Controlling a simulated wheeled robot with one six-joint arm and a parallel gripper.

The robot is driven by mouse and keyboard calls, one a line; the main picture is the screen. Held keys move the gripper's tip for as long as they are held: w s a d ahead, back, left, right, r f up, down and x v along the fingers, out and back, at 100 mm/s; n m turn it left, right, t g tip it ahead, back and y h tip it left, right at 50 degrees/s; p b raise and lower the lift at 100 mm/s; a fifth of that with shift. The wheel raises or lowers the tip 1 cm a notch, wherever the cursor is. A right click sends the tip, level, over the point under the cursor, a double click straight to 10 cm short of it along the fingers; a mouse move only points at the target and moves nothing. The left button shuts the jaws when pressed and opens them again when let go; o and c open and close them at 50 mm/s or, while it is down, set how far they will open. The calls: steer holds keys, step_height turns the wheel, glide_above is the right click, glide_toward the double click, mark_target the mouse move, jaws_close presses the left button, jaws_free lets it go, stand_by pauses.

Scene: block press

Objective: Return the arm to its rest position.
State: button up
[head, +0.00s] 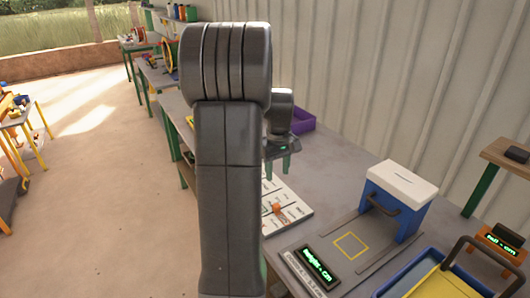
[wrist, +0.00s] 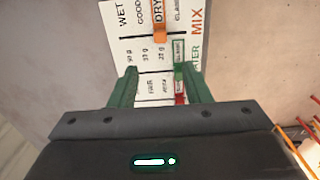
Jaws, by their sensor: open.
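My arm stands upright through the middle of the head view and hides part of the bench behind it. My gripper (head: 279,165) hangs behind the arm's right side, fingers pointing down over the bench. In the wrist view my gripper (wrist: 162,86) has its two green fingers spread well apart. Nothing is held between them; a white printed card (wrist: 145,60) shows beyond and between the fingers. The same card lies on the bench in the head view (head: 293,213), partly hidden by my arm.
A blue box with a white lid (head: 403,180) stands on the bench (head: 335,190) at right. In front are a small display (head: 316,268) and a blue tray (head: 400,283) with a yellow inside. A purple bin (head: 302,121) stands behind my gripper. Open floor (head: 100,200) lies left.

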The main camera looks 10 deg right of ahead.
mark_target(275, 205)
step_height(275, 205, down, 14)
steer(key=shift+r+p, duration=0.1)
steer(key=shift+p, duration=0.65)
steer(key=shift+s+a, duration=0.1)
steer(key=shift+a, duration=0.15)
steer(key=shift+r, duration=0.1)
